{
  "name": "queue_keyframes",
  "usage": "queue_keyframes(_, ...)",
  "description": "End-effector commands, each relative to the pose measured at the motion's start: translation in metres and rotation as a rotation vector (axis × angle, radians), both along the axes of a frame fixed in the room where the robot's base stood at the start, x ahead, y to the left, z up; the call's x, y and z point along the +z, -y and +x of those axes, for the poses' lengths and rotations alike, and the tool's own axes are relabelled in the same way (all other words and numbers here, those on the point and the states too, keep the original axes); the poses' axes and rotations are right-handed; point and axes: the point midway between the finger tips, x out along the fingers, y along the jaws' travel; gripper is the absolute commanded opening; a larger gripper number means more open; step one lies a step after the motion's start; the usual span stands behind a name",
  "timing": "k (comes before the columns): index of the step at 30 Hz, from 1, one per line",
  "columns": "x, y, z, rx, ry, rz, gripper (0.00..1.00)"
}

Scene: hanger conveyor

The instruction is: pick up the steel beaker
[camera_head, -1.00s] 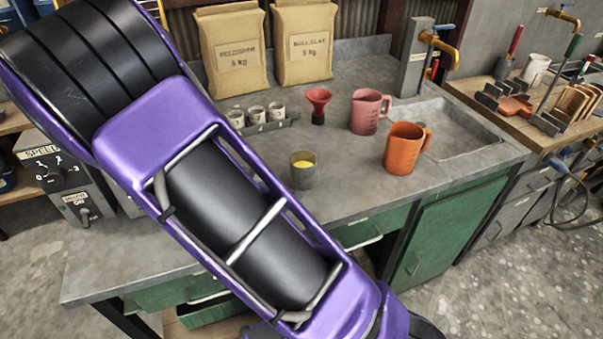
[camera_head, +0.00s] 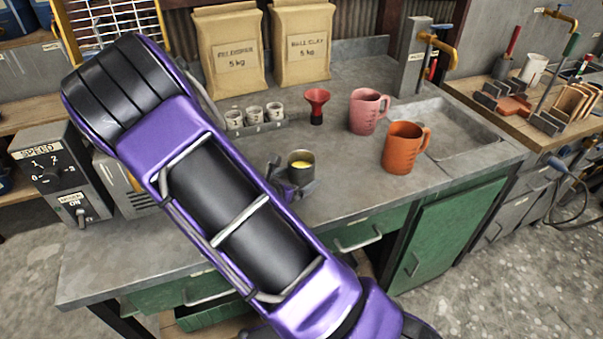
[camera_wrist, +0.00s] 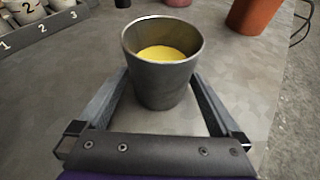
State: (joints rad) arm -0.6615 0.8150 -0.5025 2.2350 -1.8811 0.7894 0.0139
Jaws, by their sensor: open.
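The steel beaker (camera_head: 300,167) stands upright on the grey worktop (camera_head: 342,192), with yellow contents inside. It fills the middle of the wrist view (camera_wrist: 162,85). My gripper (camera_wrist: 163,90) is open, with one finger on each side of the beaker. In the wrist view there seems to be a gap between the fingers and the beaker wall; contact is hard to judge. In the head view my purple arm hides part of the worktop and much of the gripper.
An orange jug (camera_head: 403,148) and a pink jug (camera_head: 366,111) stand right of the beaker. A red funnel (camera_head: 317,103) and a rack of small numbered cups (camera_head: 254,118) are behind it. Two paper sacks (camera_head: 301,45) stand at the back. A sink (camera_head: 462,135) is at the right.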

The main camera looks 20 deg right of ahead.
Motion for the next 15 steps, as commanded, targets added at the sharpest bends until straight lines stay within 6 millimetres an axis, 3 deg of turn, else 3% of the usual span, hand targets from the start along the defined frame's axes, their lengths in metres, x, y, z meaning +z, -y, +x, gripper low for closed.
queue_keyframes(2,0.0002,-0.0002,-0.0002,0.000,0.000,0.000,0.96)
queue_keyframes(15,0.0002,-0.0004,-0.0004,0.000,0.000,0.000,0.17)
